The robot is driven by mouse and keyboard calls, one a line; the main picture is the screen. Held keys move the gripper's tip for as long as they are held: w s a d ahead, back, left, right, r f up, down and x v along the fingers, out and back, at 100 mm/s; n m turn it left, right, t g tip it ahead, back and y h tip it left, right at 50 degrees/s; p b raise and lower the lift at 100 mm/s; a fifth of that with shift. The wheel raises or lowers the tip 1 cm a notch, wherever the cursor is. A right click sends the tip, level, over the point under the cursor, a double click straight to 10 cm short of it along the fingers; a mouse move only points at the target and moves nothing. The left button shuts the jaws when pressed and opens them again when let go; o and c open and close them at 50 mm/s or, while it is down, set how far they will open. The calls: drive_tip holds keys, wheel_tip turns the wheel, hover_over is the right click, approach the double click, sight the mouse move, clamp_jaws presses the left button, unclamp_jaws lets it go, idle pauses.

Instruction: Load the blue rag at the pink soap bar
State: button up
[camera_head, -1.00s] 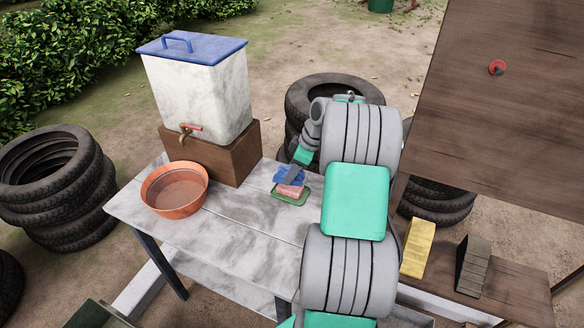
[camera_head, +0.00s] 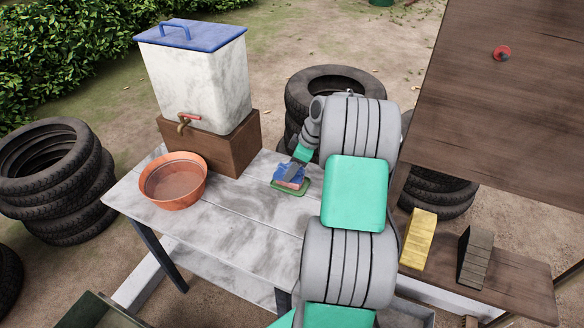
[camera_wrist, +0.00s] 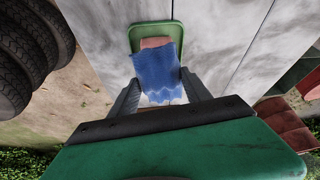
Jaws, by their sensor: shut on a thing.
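The blue rag (camera_head: 290,173) lies draped over the pink soap bar (camera_head: 287,185), with part of the bar showing at its edge. The bar sits on a green soap dish (camera_head: 301,192) on the grey table (camera_head: 235,217). In the wrist view the rag (camera_wrist: 157,72) hangs between the two fingers of my gripper (camera_wrist: 158,92), and the end of the soap bar (camera_wrist: 155,42) shows beyond it inside the dish (camera_wrist: 134,38). My gripper is shut on the blue rag and is right at the soap. Its fingertips are partly hidden by the rag.
An orange basin (camera_head: 173,181) stands on the table at left. Behind it, a white water container (camera_head: 195,85) with a tap sits on a brown block (camera_head: 217,150). A yellow block (camera_head: 418,238) and a dark brush-like block (camera_head: 474,258) are on the right shelf. Tyres stand around.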

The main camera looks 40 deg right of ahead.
drive_tip(key=shift+f+b, duration=0.5)
drive_tip(key=shift+f, duration=0.1)
idle(1.4)
drive_tip(key=shift+r+p, duration=2.15)
drive_tip(key=shift+r, duration=1.45)
